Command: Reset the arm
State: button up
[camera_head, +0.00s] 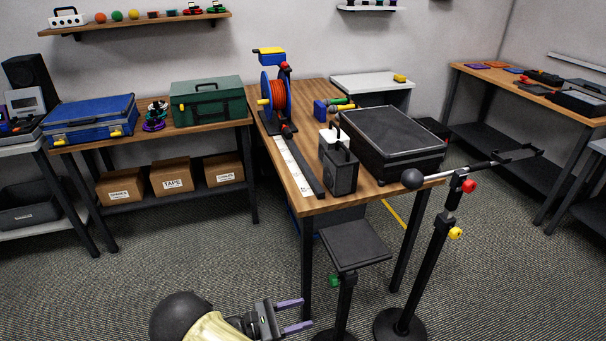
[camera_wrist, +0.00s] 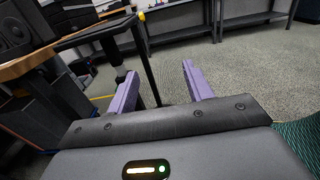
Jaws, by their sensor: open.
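My gripper (camera_head: 294,315) shows at the bottom of the head view, low over the carpet and in front of the wooden workbench. Its two purple fingers are spread apart with nothing between them. In the wrist view the open fingers (camera_wrist: 160,85) point out over bare carpet and toward dark shelving. My arm's rounded black and pale gold links show to the left of the gripper in the head view.
A small black stand (camera_head: 354,245) and a black pole stand (camera_head: 425,250) with a long bar are right of my gripper. The workbench (camera_head: 310,203) holds a cable reel (camera_head: 276,92) and a black case (camera_head: 390,140). Carpet (camera_head: 200,250) left of the gripper is free.

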jog(key=s+d+r+m+g+y, duration=0.2)
jog(key=s+d+r+m+y, duration=0.2)
jog(key=d+r+m+y, duration=0.6)
jog(key=s+d+r+m+g+y, duration=0.1)
jog(key=s+d+r+m+y, duration=0.5)
jog(key=r+m, duration=0.4)
notch_tip(320, 180, up, 11)
jog(key=w+m+y+p, duration=0.1)
jog(key=p, duration=1.1)
jog(key=shift+d+m, duration=0.3)
jog(key=shift+d, duration=0.1)
jog(key=shift+w, duration=0.1)
dwell(1.2)
jog(key=shift+c, duration=0.2)
dwell(0.7)
